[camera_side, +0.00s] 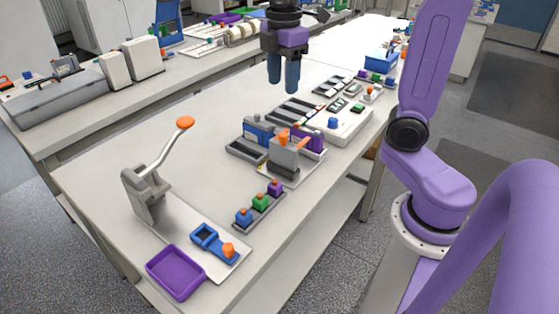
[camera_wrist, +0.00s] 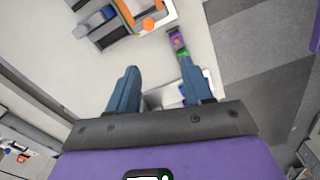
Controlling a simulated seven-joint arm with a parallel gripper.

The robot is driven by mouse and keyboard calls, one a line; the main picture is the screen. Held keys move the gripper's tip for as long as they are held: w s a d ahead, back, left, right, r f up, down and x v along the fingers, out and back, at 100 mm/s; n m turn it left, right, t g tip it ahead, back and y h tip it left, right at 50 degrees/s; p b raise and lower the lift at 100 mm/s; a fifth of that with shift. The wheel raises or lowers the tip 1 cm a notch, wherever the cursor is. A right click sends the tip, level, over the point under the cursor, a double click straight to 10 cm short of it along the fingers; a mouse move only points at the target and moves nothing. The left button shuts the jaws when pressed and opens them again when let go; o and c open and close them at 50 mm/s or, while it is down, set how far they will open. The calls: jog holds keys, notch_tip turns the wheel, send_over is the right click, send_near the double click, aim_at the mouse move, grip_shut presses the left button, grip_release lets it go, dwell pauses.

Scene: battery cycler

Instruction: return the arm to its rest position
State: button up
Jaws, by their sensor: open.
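My gripper (camera_side: 283,76) hangs above the middle of the long white table in the side view, fingers pointing down. Its two blue-grey fingers are apart with nothing between them. In the wrist view the open fingers (camera_wrist: 160,88) show against the table top, also empty. The gripper is well clear of the table and touches nothing. My purple arm stands at the right of the side view.
Below are a fixture with an orange handle (camera_side: 284,155), a rack of coloured blocks (camera_side: 260,202), a lever press (camera_side: 147,194), a purple tray (camera_side: 174,285) and a white device (camera_side: 342,127).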

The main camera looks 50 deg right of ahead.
jog(key=s+a+f, duration=0.1)
jog(key=s+f, duration=0.2)
jog(key=s, duration=0.4)
jog(key=s+a+f+m, duration=0.1)
jog(key=s+a+f, duration=0.1)
jog(key=s+f, duration=0.2)
jog(key=s+a+f+m, duration=0.1)
jog(key=s+f, duration=0.3)
jog(key=s, duration=0.5)
jog(key=shift+s+a, duration=0.35)
jog(key=shift+a, duration=0.4)
